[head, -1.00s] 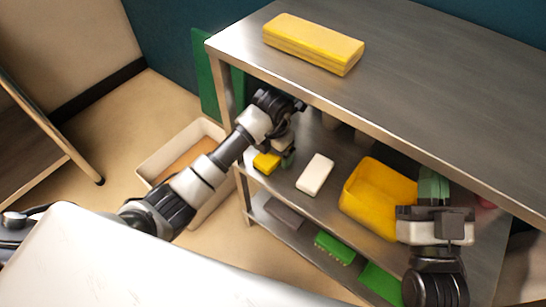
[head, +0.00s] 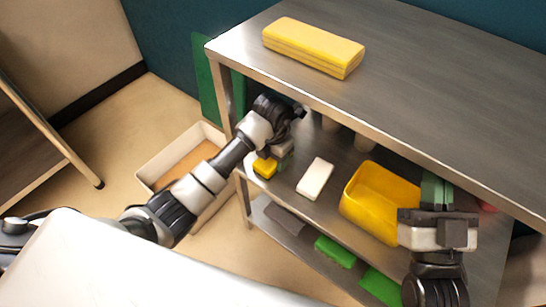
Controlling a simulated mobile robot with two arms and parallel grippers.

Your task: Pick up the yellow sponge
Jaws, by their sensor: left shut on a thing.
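A small yellow sponge (head: 265,168) is at the left end of the middle shelf (head: 292,203). My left gripper (head: 277,161) reaches in under the top from the left and is shut on the yellow sponge. Its fingers cover the sponge's right side. I cannot tell whether the sponge still touches the shelf. My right gripper (head: 437,190) is in front of the shelf at the right, apart from the sponge. Its green fingers are side by side, and I cannot tell whether they are open or shut.
A large yellow block (head: 313,46) lies on the metal top (head: 420,95). A white block (head: 315,178) and a yellow bin (head: 373,208) are on the middle shelf. Green items (head: 335,251) and a grey one (head: 285,219) are below. A pale box (head: 160,163) stands on the floor.

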